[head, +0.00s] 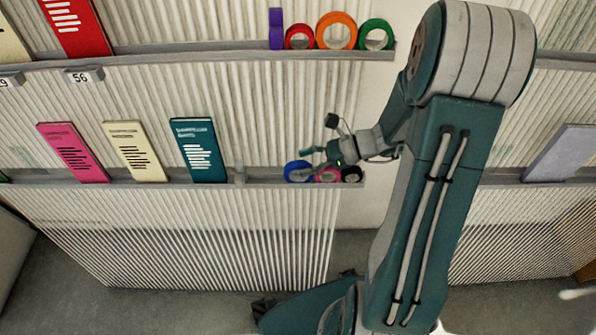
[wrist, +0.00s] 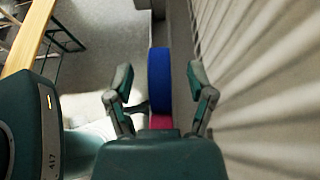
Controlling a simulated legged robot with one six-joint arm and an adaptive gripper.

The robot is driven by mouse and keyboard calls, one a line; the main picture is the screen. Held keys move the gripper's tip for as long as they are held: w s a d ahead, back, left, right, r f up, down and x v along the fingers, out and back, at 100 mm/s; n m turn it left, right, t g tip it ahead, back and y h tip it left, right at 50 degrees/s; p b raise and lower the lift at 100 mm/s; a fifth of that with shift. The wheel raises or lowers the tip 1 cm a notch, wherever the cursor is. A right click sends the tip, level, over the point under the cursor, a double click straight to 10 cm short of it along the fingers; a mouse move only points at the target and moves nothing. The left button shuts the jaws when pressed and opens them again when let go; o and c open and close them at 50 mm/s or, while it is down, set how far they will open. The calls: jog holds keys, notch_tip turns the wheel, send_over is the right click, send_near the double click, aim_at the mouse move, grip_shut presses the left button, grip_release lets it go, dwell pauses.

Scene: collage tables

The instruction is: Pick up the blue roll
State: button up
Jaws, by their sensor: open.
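The blue roll (head: 297,171) stands on the lower shelf, leftmost of a short row of rolls at the shelf's right end. In the wrist view the blue roll (wrist: 160,80) shows edge-on, upright, between my gripper's fingers. My gripper (wrist: 162,84) is open, with one finger on each side of the roll and gaps between. In the head view my gripper (head: 310,160) reaches the roll from the right and partly covers the row. A pink roll (wrist: 161,121) lies behind the blue one, nearer my palm.
The pink roll (head: 328,175) and a black roll (head: 351,174) stand right of the blue roll. The upper shelf holds purple, red, orange (head: 336,17) and green rolls. Booklets (head: 198,150) lean left on the lower shelf (head: 265,183). The ribbed wall is close beside my gripper.

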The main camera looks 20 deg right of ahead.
aim_at(305, 163)
jog(key=shift+w+a+f, duration=0.1)
jog(key=shift+a, duration=0.2)
jog(key=shift+d, duration=0.15)
grip_shut()
jog(key=shift+r, duration=0.5)
notch_tip(305, 163, up, 2)
jog(key=shift+r, duration=0.15)
jog(key=s+a+r, duration=0.7)
jog(key=a+r, duration=0.2)
jog(key=a, duration=0.3)
jog(key=shift+a+r, duration=0.15)
jog(key=shift+r, duration=0.25)
